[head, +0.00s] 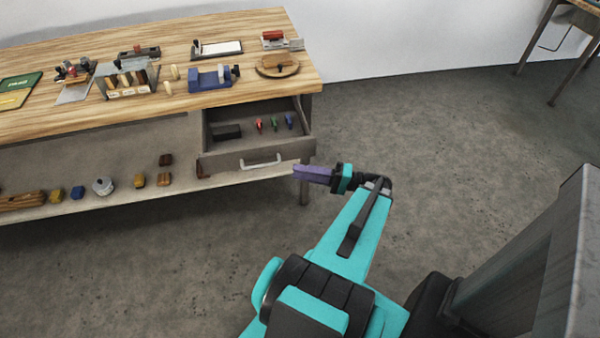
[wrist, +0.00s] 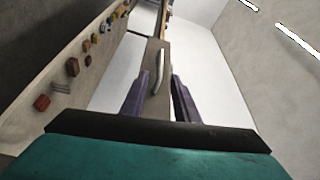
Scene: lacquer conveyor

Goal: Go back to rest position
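My gripper (head: 300,172) has purple fingers and is stretched out in front of the workbench's pulled-out drawer, near its right front corner. In the wrist view the two fingers of my gripper (wrist: 159,78) stand apart with nothing between them. The drawer front (wrist: 165,52) and its pale handle (wrist: 157,67) show beyond the fingertips. In the head view the handle (head: 262,162) is left of my gripper and looks clear of it.
The open drawer (head: 308,138) juts from the wooden workbench (head: 60,118) and holds a dark block and red, green and blue items. A blue vise (head: 210,80) stands on the bench. Several small blocks line the lower shelf (head: 110,203). The floor (head: 440,150) to the right is clear.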

